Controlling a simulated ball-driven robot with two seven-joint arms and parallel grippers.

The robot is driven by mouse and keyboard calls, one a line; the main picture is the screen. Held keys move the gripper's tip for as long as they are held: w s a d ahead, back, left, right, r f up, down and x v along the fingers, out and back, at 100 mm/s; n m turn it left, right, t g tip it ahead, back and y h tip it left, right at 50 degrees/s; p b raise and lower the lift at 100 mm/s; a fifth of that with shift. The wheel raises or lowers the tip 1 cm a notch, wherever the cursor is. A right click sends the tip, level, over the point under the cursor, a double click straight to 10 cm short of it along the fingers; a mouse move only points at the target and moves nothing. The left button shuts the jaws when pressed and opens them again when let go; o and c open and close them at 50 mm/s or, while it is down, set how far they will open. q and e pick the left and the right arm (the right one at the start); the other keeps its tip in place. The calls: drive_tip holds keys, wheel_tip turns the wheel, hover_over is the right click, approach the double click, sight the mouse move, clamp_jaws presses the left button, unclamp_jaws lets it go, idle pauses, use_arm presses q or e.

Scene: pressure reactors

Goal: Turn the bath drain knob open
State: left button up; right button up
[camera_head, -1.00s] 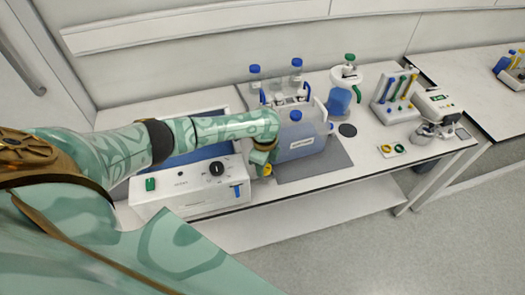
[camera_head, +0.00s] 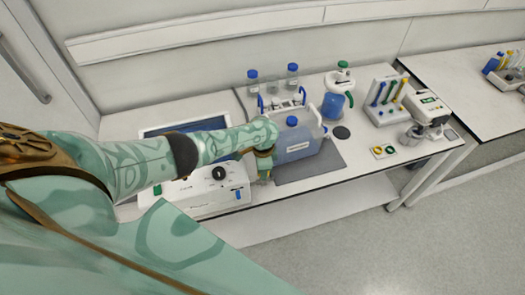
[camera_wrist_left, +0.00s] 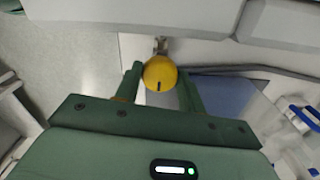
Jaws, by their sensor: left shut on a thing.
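The bath drain knob is a round yellow knob (camera_wrist_left: 160,74) with a dark mark on its face, seen in the left wrist view on a short metal stem. My left gripper (camera_wrist_left: 160,82) has a green finger on each side of it and is shut on it. In the head view my left gripper (camera_head: 264,174) points down at the right end of the white bath (camera_head: 205,196), and its fingers largely hide the knob. The bath's front panel carries a black dial (camera_head: 219,173) and a blue lever (camera_head: 238,193). My right gripper is not in view.
A blue-filled jug (camera_head: 296,145) stands on a dark mat (camera_head: 318,165) just right of my gripper. Blue-capped bottles (camera_head: 253,82), a green-capped vessel (camera_head: 338,95) and a tube rack (camera_head: 386,103) stand farther along the bench. The floor in front is clear.

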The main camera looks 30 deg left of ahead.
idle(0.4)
use_arm(q)
drive_tip(key=o, duration=1)
drive_tip(key=shift+c, duration=0.2)
wheel_tip(320, 180, up, 16)
drive_tip(key=p, duration=0.7)
drive_tip(key=shift+r+p, duration=0.25)
drive_tip(key=shift+p, duration=0.1)
